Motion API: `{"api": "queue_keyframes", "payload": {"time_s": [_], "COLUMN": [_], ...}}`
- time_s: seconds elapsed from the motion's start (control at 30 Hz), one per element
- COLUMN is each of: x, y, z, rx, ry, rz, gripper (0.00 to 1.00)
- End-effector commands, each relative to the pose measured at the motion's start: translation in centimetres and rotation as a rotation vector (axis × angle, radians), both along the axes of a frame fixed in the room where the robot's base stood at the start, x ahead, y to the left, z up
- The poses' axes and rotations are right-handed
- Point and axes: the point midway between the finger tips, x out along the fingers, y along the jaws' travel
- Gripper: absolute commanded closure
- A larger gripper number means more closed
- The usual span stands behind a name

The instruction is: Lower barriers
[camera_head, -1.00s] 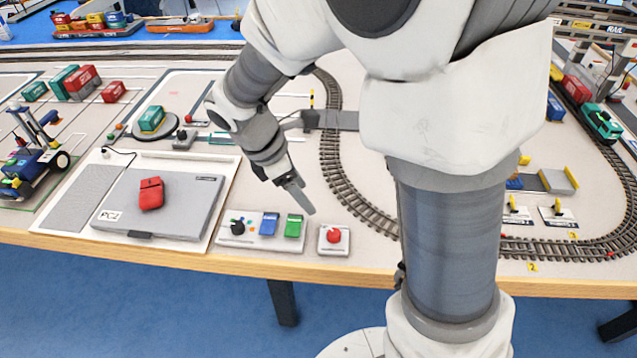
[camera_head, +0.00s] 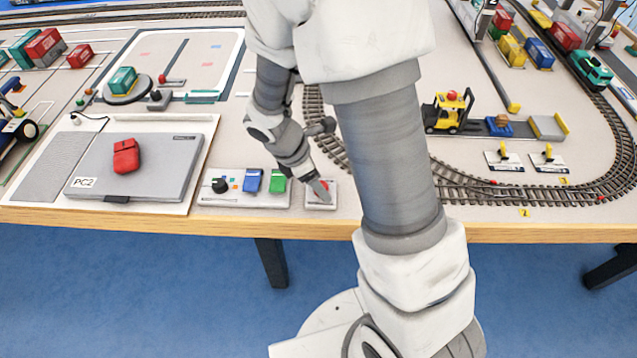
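My gripper (camera_head: 321,190) reaches down at the red button (camera_head: 325,185) on its small white box at the table's front edge. Its tip covers part of the button; I cannot tell whether it touches. The fingers show as one narrow shape, so open or shut is unclear. Left of it is a white control panel (camera_head: 210,198) with a black knob (camera_head: 220,185), a blue switch (camera_head: 252,181) and a green switch (camera_head: 278,181). I cannot make out the barriers for certain. Small yellow pieces stand on two white plates (camera_head: 505,167) (camera_head: 551,167) by the track.
Curved rail track (camera_head: 470,190) runs to the right. A yellow forklift (camera_head: 447,112) stands inside the loop. My arm hides part of the track.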

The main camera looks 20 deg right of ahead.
Motion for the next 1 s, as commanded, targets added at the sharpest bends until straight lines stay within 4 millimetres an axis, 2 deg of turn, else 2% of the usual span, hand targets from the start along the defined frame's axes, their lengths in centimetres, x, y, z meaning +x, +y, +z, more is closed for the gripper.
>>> {"api": "queue_keyframes", "payload": {"time_s": [0.27, 0.6, 0.67, 1.0], "x": [0.01, 0.01, 0.01, 0.06], "y": [-0.08, -0.05, -0.05, -0.04], "z": [-0.11, -0.1, -0.1, -0.03], "rx": [0.0, 0.0, 0.0, 0.0], "ry": [0.0, 0.0, 0.0, 0.0], "rz": [0.0, 0.0, 0.0, -0.026], "gripper": [0.29, 0.9, 1.0, 1.0]}}
